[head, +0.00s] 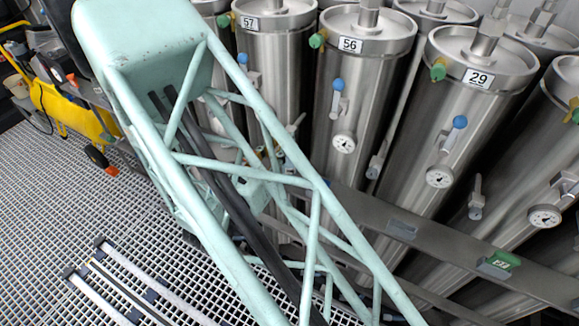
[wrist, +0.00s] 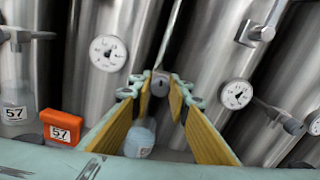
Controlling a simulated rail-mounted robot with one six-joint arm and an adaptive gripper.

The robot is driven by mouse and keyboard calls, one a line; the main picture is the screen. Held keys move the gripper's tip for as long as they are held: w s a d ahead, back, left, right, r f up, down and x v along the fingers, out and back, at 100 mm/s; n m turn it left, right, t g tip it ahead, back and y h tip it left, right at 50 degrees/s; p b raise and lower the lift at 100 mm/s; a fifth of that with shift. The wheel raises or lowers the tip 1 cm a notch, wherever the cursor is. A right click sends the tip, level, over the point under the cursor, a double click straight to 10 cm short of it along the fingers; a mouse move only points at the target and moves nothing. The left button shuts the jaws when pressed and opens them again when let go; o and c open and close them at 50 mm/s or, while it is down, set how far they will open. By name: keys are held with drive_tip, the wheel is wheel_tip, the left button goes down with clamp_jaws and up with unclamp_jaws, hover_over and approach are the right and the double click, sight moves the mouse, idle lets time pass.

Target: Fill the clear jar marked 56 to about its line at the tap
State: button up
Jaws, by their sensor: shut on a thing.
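In the wrist view my gripper (wrist: 163,92) has its two yellow-padded fingers around a small grey tap part (wrist: 160,85) on the front of a steel vessel. It appears shut on this part, though the exact contact is hard to see. A pale, clear jar (wrist: 140,138) shows between the fingers, lower in the picture and below the tap. Its label is too blurred to read, and I cannot tell its fill level. In the head view the vessel marked 56 (head: 358,80) stands behind my arm, with a tap (head: 375,165) low on its right. My gripper is hidden there.
A clear jar marked 57 (wrist: 15,112) and an orange block marked 57 (wrist: 61,127) are at the left. Dial gauges (wrist: 108,52) and (wrist: 237,93) stick out either side. The vessel marked 29 (head: 470,85) is to the right. Open grating (head: 50,190) lies left.

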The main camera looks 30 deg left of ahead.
drive_tip(key=shift+f+m+b, duration=0.1)
drive_tip(key=shift+m+b, duration=1)
drive_tip(key=shift+b, duration=0.15)
drive_tip(key=shift+m+b, duration=0.3)
drive_tip(key=shift+b, duration=0.05)
drive_tip(key=o, duration=0.9)
drive_tip(key=shift+s, duration=0.2)
drive_tip(key=shift+s+d, duration=0.15)
drive_tip(key=shift+s, duration=2.75)
drive_tip(key=shift+s+d, duration=0.1)
drive_tip(key=shift+s, duration=2.8)
drive_tip(key=shift+w, duration=0.1)
